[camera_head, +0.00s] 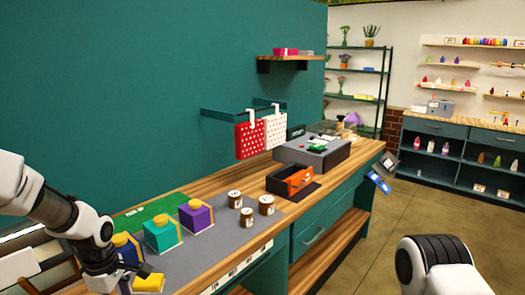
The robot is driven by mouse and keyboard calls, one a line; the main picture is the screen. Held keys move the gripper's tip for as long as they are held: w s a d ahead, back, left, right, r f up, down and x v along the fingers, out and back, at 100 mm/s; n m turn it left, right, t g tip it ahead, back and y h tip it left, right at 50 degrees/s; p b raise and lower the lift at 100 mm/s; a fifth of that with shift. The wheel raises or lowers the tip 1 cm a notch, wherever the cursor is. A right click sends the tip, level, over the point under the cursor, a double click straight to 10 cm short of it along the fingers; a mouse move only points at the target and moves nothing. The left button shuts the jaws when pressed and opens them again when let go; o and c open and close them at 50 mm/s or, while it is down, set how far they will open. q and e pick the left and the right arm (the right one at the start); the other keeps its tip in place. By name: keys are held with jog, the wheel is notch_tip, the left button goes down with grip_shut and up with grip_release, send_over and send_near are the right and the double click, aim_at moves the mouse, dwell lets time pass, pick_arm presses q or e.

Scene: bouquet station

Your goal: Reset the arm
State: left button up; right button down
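My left arm comes in from the left, and its dark gripper (137,277) points down at the near left of the wooden counter (190,188). It is beside a dark blue box (125,246) and a small yellow item (149,283). The gripper's fingers are dark and small here, so I cannot tell if they are open or shut, or if they touch the yellow item. Only a white and black part of my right arm shows at the lower right; its gripper is out of view.
A teal box (162,236), a purple box (196,216) and several brown-lidded jars (247,217) stand on a grey mat. Red (249,140) and white (277,130) bags hang behind. Open floor (370,255) lies right.

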pick_arm(q)
jog(key=s+d+f+m+b, duration=0.1)
jog(key=s+d+f+m, duration=0.3)
jog(key=f, duration=0.5)
jog(key=s+d+f+m, duration=0.2)
jog(key=s+f+m, duration=0.3)
jog(key=f, duration=0.5)
jog(key=s+d+f+m, duration=0.1)
jog(key=s+f+m, duration=0.2)
jog(key=s, duration=0.5)
jog(key=s+d+f+m+b, duration=0.1)
jog(key=s+f+m, duration=0.3)
jog(key=s, duration=0.4)
jog(key=shift+s+f, duration=0.4)
jog(key=shift+f, duration=0.3)
pick_arm(e)
jog(key=shift+w+f, duration=0.15)
jog(key=shift+f, duration=0.5)
jog(key=shift+w+f, duration=0.15)
jog(key=shift+f, duration=0.45)
